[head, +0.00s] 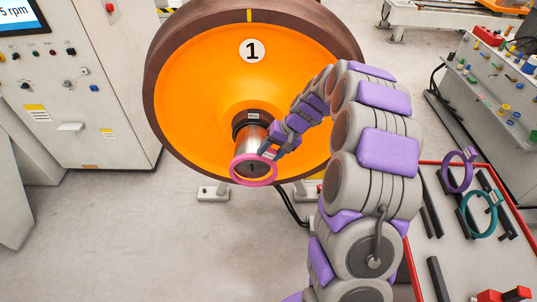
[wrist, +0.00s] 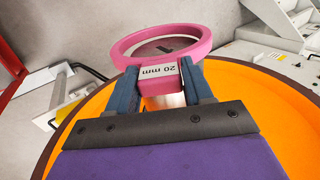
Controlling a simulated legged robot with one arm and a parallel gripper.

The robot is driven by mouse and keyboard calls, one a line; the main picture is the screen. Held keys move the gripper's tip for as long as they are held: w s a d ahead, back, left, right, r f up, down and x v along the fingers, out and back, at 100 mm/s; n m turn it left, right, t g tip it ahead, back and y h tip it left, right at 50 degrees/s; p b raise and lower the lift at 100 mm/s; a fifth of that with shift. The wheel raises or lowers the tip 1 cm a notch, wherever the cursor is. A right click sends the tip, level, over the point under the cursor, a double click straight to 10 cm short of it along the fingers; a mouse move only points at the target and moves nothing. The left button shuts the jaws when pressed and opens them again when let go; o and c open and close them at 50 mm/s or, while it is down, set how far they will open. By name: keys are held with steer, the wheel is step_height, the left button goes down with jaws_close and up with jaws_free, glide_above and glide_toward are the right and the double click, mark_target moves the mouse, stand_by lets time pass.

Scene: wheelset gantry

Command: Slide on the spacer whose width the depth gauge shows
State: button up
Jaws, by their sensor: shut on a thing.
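The pink spacer (head: 252,183) is a ring with a block marked "20 mm" (wrist: 159,70), which sits between the fingers of my gripper (head: 270,152). My gripper (wrist: 159,80) is shut on this block. In the head view the ring frames the end of the metal axle (head: 252,137); the dark end face shows through it. I cannot tell whether the ring is around the axle or just in front of it. A purple spacer (head: 457,172) and a teal spacer (head: 481,213) are on the tray at right. I cannot make out a depth gauge reading.
The orange wheel (head: 200,85) marked "1" stands behind the axle end. The red-edged tray (head: 462,262) holds dark bars. A control cabinet (head: 95,115) is at left and a grey workbench (head: 490,95) at far right. The floor at front left is clear.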

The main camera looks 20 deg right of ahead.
steer(key=shift+d, duration=0.1)
steer(key=shift+a+r, duration=0.1)
steer(key=shift+a, duration=0.65)
steer(key=shift+s+d, duration=0.1)
steer(key=shift+d, duration=0.75)
steer(key=shift+a, duration=0.15)
steer(key=shift+a, duration=0.3)
steer(key=shift+a, duration=0.2)
steer(key=shift+w+d+p, duration=0.25)
steer(key=shift+w+d, duration=0.05)
steer(key=shift+w, duration=0.65)
steer(key=shift+w+d+p, duration=0.2)
steer(key=shift+w+d, duration=0.15)
steer(key=shift+w, duration=0.65)
steer(key=shift+w+d+p, duration=0.25)
steer(key=shift+w+d, duration=0.05)
steer(key=shift+w, duration=0.65)
steer(key=shift+w+d, duration=0.1)
steer(key=shift+w, duration=0.2)
